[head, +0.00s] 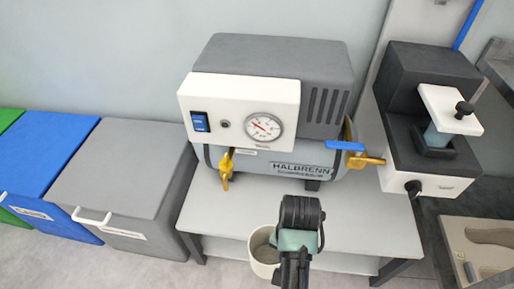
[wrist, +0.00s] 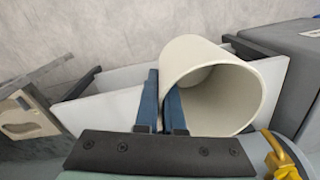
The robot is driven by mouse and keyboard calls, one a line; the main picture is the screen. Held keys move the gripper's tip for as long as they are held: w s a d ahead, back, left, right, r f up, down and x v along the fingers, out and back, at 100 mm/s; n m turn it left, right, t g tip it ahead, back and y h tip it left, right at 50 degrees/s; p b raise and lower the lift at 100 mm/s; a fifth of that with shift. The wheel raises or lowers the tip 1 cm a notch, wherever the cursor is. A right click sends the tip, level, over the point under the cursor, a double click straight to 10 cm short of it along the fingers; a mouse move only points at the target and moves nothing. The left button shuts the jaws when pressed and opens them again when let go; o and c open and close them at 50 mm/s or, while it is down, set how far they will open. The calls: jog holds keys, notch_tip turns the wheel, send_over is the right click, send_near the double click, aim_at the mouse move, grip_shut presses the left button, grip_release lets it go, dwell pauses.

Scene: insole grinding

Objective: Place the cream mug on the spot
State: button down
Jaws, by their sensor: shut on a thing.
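The cream mug (head: 259,254) is in my gripper (head: 284,241), low in the head view by the grey table's front edge. My arm hides part of it. In the wrist view the mug (wrist: 200,62) is tilted, its open mouth facing the lower right, and looks empty. The two blue fingers of my gripper (wrist: 163,100) are shut on the mug's wall at its left side. A marked spot does not show clearly in either view.
A grey table (head: 225,212) carries a compressor (head: 270,120) with a gauge and yellow and blue valves. A dark machine (head: 425,130) stands to the right, above a tray (head: 480,245) with insole-shaped recesses. Lidded bins (head: 120,175) line the left. The table's front left is clear.

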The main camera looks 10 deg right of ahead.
jog(key=w+a+r+n, duration=0.5)
jog(key=w+a+n, duration=0.15)
jog(key=a, duration=0.35)
jog(key=s+r+p, duration=0.4)
jog(key=r+p, duration=0.5)
jog(key=p, duration=0.2)
jog(key=s+r+p, duration=0.4)
jog(key=r+p, duration=0.6)
jog(key=p, duration=0.1)
jog(key=shift+d+p, duration=0.25)
jog(key=shift+p, duration=0.05)
